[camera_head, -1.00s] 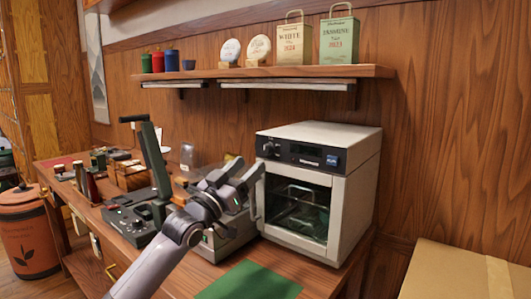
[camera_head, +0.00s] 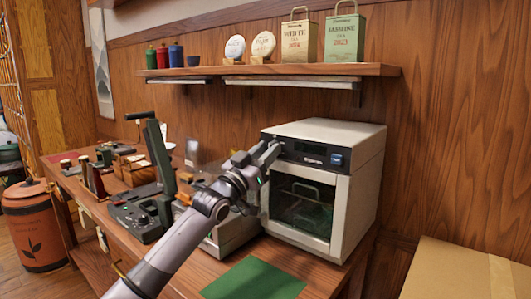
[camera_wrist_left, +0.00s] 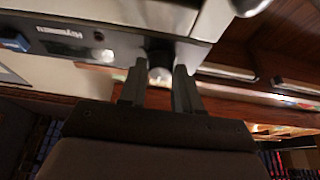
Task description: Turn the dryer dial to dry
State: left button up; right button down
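The dryer (camera_head: 352,200) is a white box oven with a dark control panel (camera_head: 310,153) and a closed glass door, standing on the wooden counter. Its dial sits at the left end of the panel. In the head view my gripper hides most of it. In the left wrist view the dial (camera_wrist_left: 160,75) is a round, pale-faced knob between my fingertips. My left gripper (camera_head: 266,155) is at the panel's left end, with its fingers apart on either side of the dial in the wrist view (camera_wrist_left: 159,88). I cannot tell whether they touch it. The dial's setting is not readable. My right gripper is not in view.
A green mat (camera_head: 254,279) lies in front of the dryer. A dark device with a lever (camera_head: 160,165) stands left of it. A shelf (camera_head: 270,70) with tea bags and canisters hangs above. A cardboard box (camera_head: 455,270) is at the lower right.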

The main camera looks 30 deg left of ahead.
pick_arm(q)
jog(key=c, duration=0.4)
